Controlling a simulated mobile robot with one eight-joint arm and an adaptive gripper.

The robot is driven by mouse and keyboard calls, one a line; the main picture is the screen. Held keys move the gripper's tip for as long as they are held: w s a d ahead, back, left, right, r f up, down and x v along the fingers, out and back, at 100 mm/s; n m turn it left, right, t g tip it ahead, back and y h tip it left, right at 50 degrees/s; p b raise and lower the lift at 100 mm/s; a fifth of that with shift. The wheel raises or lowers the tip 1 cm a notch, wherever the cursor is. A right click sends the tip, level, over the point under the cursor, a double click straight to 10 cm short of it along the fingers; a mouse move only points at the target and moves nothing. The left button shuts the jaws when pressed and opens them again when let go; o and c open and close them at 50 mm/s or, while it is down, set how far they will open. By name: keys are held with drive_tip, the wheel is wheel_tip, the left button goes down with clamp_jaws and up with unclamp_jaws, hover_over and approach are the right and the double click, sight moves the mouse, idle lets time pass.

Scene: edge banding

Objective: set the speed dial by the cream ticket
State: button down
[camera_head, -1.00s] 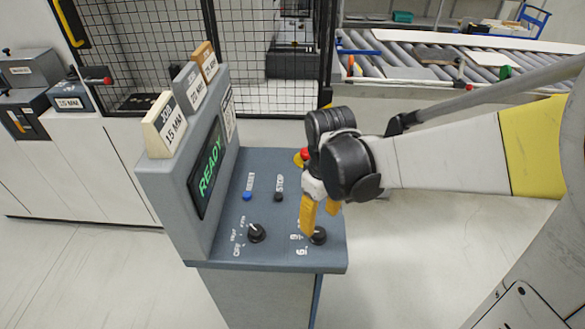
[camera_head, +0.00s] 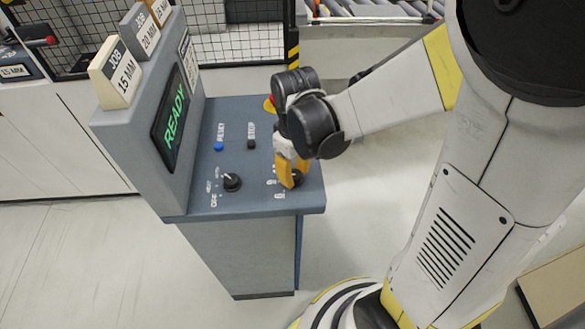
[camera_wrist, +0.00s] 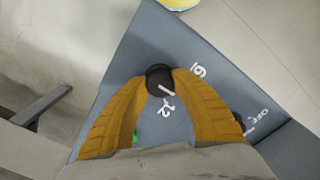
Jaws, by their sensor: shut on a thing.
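The cream ticket (camera_head: 115,80) stands upright at the front left of the console's top and reads "JOB 15 MM". The speed dial (camera_head: 297,180) is a black knob at the console's front right corner, mostly covered by my gripper. My gripper (camera_head: 288,180) has yellow fingers pointing down at the dial. In the wrist view the dial (camera_wrist: 160,78) sits between the two fingertips (camera_wrist: 161,76), which are shut on its sides. Its white pointer line slants down right, between a "12" mark and a mark that looks like 9 or 6.
The console panel (camera_head: 250,202) also has a black mode knob (camera_head: 232,182), a blue RESET button (camera_head: 219,146) and a black STOP button (camera_head: 251,144). The screen (camera_head: 172,118) reads READY in green. A grey "20 MM" ticket (camera_head: 140,35) stands behind the cream one.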

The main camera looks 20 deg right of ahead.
sight(294, 174)
drive_tip(key=shift+m, duration=0.3)
drive_tip(key=m, duration=0.4)
drive_tip(key=shift+b, duration=0.3)
drive_tip(key=shift+m, duration=2.2)
drive_tip(key=c, duration=1)
unclamp_jaws()
drive_tip(key=shift+r, duration=0.1)
wheel_tip(294, 174, up, 12)
